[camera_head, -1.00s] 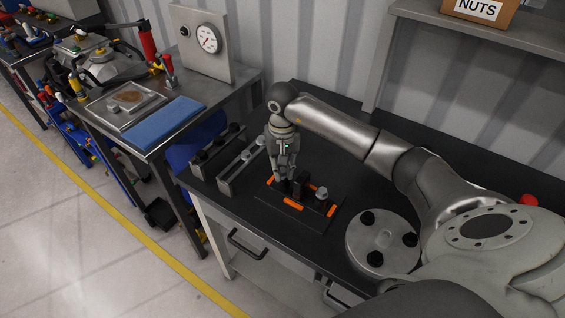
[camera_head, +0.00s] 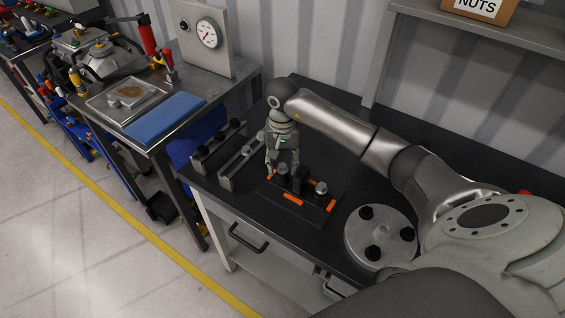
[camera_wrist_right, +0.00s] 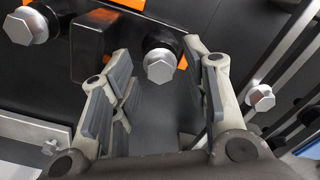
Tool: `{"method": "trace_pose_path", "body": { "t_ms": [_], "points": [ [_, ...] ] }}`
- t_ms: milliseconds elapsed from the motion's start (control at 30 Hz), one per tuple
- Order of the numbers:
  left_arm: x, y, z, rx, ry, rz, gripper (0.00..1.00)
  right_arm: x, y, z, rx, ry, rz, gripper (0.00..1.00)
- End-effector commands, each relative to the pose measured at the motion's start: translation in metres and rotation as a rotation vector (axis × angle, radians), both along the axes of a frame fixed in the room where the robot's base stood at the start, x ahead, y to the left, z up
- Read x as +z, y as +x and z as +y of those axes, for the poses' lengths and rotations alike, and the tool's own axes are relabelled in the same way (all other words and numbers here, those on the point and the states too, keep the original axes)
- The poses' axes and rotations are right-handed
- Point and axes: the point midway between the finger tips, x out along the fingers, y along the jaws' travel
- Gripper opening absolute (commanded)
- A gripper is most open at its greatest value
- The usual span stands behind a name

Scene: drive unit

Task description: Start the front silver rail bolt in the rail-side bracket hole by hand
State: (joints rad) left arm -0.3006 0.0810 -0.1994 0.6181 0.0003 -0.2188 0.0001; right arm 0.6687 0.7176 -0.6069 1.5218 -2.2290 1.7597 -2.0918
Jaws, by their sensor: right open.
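A dark block tray with orange strips (camera_head: 310,215) lies on the black bench. Two silver hex-headed bolts stand upright in it, a nearer-to-gripper one (camera_head: 282,169) and one to its right (camera_head: 321,187). My right gripper (camera_head: 283,163) is open just above the first bolt. In the right wrist view, that bolt's head (camera_wrist_right: 160,66) shows between the spread fingers (camera_wrist_right: 160,52), apart from them. The other bolt (camera_wrist_right: 22,27) is at upper left. A metal rail (camera_head: 236,168) lies left of the tray; a silver bolt (camera_wrist_right: 262,97) shows beside it. The bracket hole cannot be made out. My left gripper is out of view.
A second rail with dark knobs (camera_head: 215,146) lies farther left. A round metal plate with black knobs (camera_head: 381,236) sits to the right of the tray. A steel side table with a blue pad (camera_head: 165,119) stands left. A shelf (camera_head: 480,35) is above.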

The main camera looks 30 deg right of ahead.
Motion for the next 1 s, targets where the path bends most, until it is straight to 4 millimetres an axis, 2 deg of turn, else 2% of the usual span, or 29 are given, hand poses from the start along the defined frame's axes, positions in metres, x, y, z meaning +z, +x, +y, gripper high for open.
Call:
{"method": "trace_pose_path", "body": {
  "t_ms": [400,500,767,1000],
  "points": [
    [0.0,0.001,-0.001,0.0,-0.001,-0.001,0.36,0.082,0.001,0.0,0.0,-0.001,-0.004,0.43],
    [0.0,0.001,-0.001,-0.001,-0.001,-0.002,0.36,0.098,0.001,0.0,-0.001,0.0,-0.003,0.43],
    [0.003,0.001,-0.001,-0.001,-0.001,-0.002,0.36,0.119,0.0,0.0,-0.001,0.0,0.0,0.43],
    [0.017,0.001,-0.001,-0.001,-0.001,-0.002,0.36,0.142,0.0,0.0,-0.002,-0.001,-0.001,0.43]
  ]
}}
